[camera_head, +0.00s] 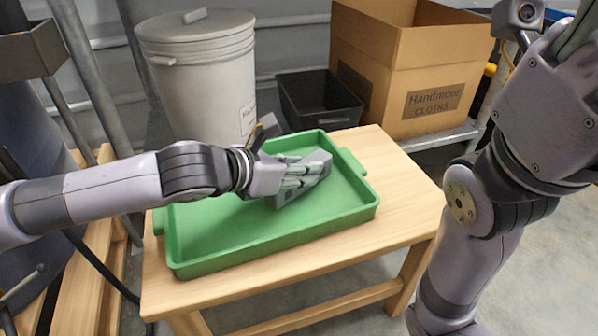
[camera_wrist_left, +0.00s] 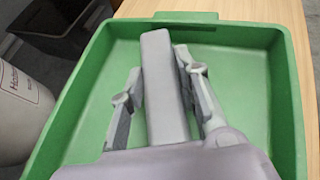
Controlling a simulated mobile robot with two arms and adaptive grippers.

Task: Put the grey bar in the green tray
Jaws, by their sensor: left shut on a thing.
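The green tray (camera_head: 215,258) sits on a wooden table. Its rim also shows in the left wrist view (camera_wrist_left: 292,110). The grey bar (camera_head: 318,160) is inside the tray's outline, toward its back right. In the left wrist view the bar (camera_wrist_left: 162,85) lies between the two fingers. My left gripper (camera_head: 300,175) is shut on the bar; it also shows in the left wrist view (camera_wrist_left: 158,80). I cannot tell whether the bar touches the tray floor. My right arm is at the right of the head view; its fingers are cut off at the edge.
The wooden table (camera_head: 405,185) has bare top to the right of the tray. Behind it stand a grey lidded bin (camera_head: 200,85), a black crate (camera_head: 318,100) and a large cardboard box (camera_head: 430,65). The tray's front left is empty.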

